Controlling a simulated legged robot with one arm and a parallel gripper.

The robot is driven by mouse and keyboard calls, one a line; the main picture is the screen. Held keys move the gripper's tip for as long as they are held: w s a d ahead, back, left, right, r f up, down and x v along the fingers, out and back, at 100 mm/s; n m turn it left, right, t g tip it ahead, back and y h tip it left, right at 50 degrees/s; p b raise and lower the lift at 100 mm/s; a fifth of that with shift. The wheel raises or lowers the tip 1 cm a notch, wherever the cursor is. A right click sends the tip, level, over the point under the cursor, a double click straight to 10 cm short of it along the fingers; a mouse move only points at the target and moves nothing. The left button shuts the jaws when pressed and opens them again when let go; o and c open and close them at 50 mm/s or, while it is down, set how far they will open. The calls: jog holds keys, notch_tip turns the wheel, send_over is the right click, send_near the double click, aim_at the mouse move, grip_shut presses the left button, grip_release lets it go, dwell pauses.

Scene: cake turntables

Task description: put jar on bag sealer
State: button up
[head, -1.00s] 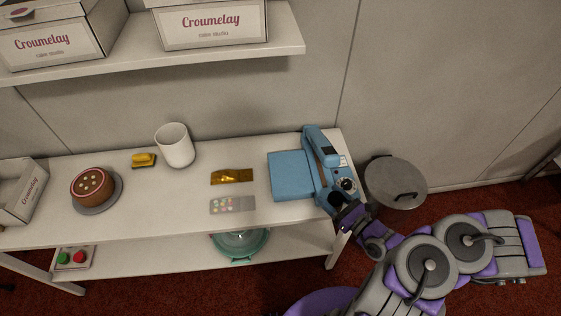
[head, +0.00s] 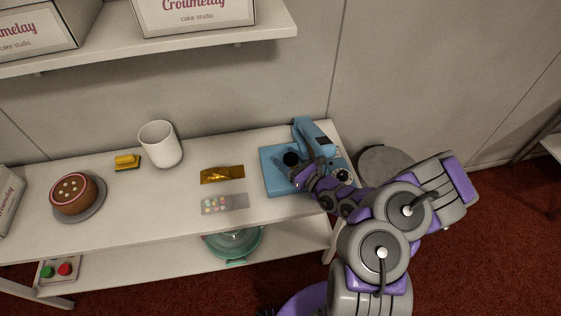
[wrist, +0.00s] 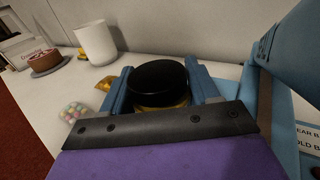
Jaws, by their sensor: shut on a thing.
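The bag sealer (head: 275,184) is a blue machine with a flat plate at its left and a raised arm. It stands at the right end of the table, and part of it shows at the right in the wrist view (wrist: 290,50). The jar (wrist: 157,78) has a black lid and a yellowish body. My gripper (head: 300,174) is shut on the jar, with a finger on each side of it. In the head view the dark lid (head: 291,158) shows over the sealer's plate. The jar's base is hidden, so I cannot tell whether it touches the plate.
On the table (head: 130,215) are a gold packet (head: 222,175), a candy pack (head: 224,204), a white cup (head: 160,145), a yellow object (head: 127,162) and a cake (head: 73,194) on a turntable. A shelf (head: 200,47) with boxes hangs above. A grey round lid (head: 384,163) is at the right.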

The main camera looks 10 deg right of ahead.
jog(key=shift+x, duration=1.15)
jog(key=shift+w+d+b, duration=0.2)
jog(key=shift+w+b, duration=0.15)
jog(key=shift+w, duration=0.2)
jog(key=f, duration=0.1)
jog(key=f+b, duration=0.1)
jog(key=f, duration=0.1)
jog(key=shift+w+a+f+b, duration=0.15)
jog(key=shift+a+f+b, duration=0.15)
jog(key=shift+a, duration=0.05)
jog(key=shift+r, duration=0.1)
jog(key=o, duration=1.1)
jog(key=shift+d, duration=0.15)
